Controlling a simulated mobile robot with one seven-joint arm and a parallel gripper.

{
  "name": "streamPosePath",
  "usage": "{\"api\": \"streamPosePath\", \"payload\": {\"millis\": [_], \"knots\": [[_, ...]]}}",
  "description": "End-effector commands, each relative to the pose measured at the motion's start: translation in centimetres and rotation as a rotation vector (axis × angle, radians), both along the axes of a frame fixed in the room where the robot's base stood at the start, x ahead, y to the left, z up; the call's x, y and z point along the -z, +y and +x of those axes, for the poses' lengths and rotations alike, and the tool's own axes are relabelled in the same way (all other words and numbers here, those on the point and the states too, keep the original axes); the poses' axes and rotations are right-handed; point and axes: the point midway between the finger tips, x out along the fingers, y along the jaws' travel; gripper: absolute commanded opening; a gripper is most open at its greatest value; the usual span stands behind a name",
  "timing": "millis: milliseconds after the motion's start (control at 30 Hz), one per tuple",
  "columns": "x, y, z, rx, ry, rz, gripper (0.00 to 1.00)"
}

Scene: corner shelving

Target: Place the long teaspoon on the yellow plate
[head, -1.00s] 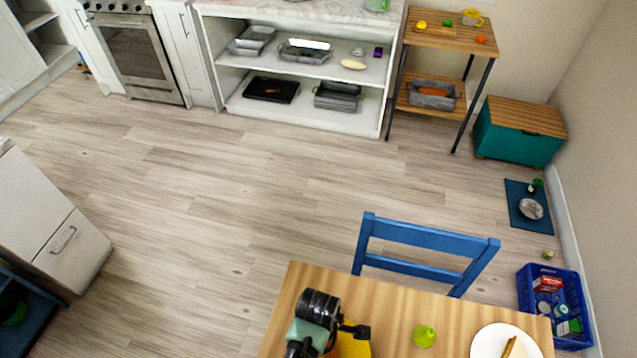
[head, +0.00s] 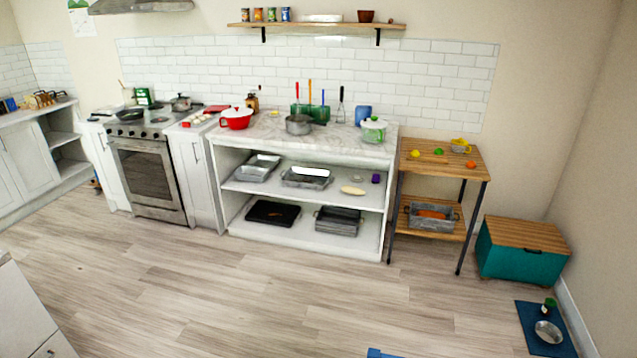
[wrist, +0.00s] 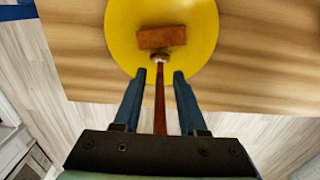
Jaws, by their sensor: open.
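In the wrist view, the yellow plate (wrist: 190,22) lies on the wooden table, with a brown block (wrist: 161,37) on it. A long thin reddish-brown handle with a small rounded end, apparently the long teaspoon (wrist: 160,95), runs from over the plate's near part back toward my gripper's palm. My gripper (wrist: 159,76) is open, one finger on each side of the handle, with gaps showing. The handle's near end is hidden by the palm. I cannot tell whether the spoon's rounded end touches the plate. The head view shows neither gripper, plate nor spoon.
The wooden table (wrist: 255,70) has bare surface around the plate; its near edge crosses beneath my fingers. In the head view are a white shelf counter (head: 310,215), a small wooden side table (head: 440,160), a teal chest (head: 520,255) and wide clear floor (head: 240,290).

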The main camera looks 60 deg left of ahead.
Motion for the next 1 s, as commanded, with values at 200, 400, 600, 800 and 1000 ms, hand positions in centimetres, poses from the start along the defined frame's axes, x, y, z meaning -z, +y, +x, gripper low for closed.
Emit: {"api": "streamPosePath", "payload": {"millis": [200, 400, 600, 800, 1000], "knots": [[-1.7, 0.1, 0.1, 0.000, -0.002, 0.002, 0.41], [-5.5, 0.1, 0.1, 0.000, -0.003, 0.004, 0.41], [-9.4, 0.1, 0.1, 0.000, -0.003, 0.003, 0.41], [-11.8, 0.1, 0.1, -0.001, -0.002, 0.001, 0.41], [-12.4, 0.0, 0.0, -0.001, 0.000, 0.000, 0.41]]}}
